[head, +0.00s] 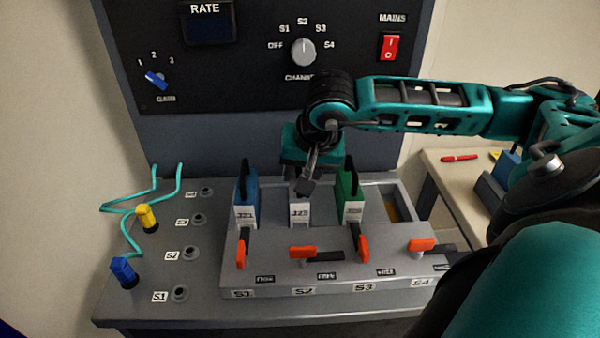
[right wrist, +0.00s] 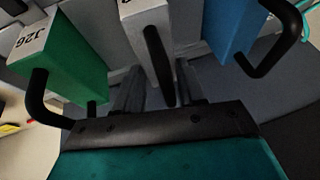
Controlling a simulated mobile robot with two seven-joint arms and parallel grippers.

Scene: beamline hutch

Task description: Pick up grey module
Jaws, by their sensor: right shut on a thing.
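The grey module (head: 300,211), with a white label, stands upright in the S2 slot of the grey rack (head: 330,270), between the blue module (head: 246,205) and the green module (head: 350,205). My right gripper (head: 307,183) is over the top of the grey module, shut on its black handle. In the right wrist view the fingers (right wrist: 160,95) meet the black handle of the grey module (right wrist: 150,22). The green module (right wrist: 62,55) and the blue module (right wrist: 232,25) flank it there. My left gripper is not in view.
Orange levers (head: 303,253) sit along the rack front; the S2 lever lies sideways, those at S1 and S3 point forward. The S4 slot (head: 397,205) looks empty. A blue plug (head: 122,271) and a yellow plug (head: 147,216) with a teal cable stand at left. A control panel rises behind.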

